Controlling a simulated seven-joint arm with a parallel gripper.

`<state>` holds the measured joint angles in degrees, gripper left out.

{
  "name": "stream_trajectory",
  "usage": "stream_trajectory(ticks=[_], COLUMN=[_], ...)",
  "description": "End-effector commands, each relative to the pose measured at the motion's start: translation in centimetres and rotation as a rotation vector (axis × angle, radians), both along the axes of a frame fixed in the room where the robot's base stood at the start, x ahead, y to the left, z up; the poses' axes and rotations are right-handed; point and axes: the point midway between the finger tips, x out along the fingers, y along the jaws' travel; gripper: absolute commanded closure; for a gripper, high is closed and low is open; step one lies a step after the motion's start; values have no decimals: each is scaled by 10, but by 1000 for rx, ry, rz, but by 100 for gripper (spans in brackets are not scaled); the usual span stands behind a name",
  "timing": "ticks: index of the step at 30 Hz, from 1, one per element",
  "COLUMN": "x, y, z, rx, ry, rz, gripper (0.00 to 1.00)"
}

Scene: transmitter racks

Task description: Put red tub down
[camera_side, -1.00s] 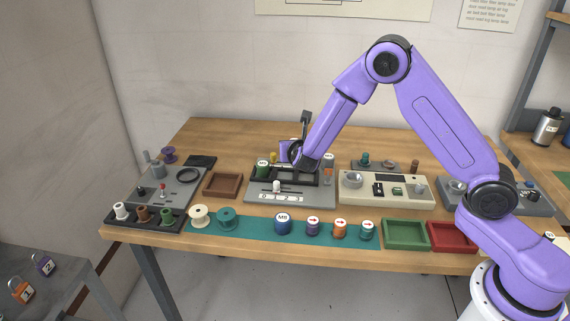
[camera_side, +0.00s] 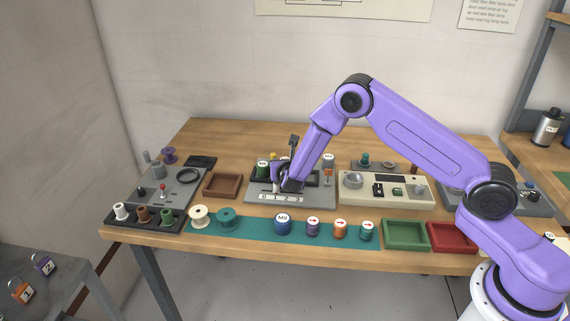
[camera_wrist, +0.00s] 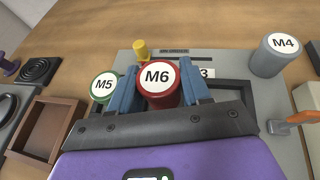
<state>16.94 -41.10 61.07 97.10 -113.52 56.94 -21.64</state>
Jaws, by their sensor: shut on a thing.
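The red tub, with a white M6 label, shows in the wrist view (camera_wrist: 158,98) between the two blue fingers of my gripper (camera_wrist: 160,88). My gripper is shut on it. In the side view my gripper (camera_side: 284,184) is low over the grey rack (camera_side: 300,203) with the 0 1 2 3 markings, and it hides the red tub there. The tub looks upright; whether its base touches the rack cannot be told. The green M5 tub (camera_wrist: 104,86) is just left of the left finger, and the grey M4 tub (camera_wrist: 274,55) stands to the right.
A yellow knob (camera_wrist: 141,49) is behind the red tub. An orange-handled lever (camera_wrist: 298,118) is at the rack's right. A brown tray (camera_side: 222,184) lies left of the rack. The teal mat (camera_side: 255,230) in front holds several spools and tubs. Green (camera_side: 405,235) and red (camera_side: 452,237) trays are at front right.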

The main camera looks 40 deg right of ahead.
Motion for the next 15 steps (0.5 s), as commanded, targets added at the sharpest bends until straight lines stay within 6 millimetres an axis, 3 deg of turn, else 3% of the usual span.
stream_trajectory(ticks=[15], x=[0], y=[0], z=[-10], rx=[-1], ry=[1], rz=[-1], gripper=[86])
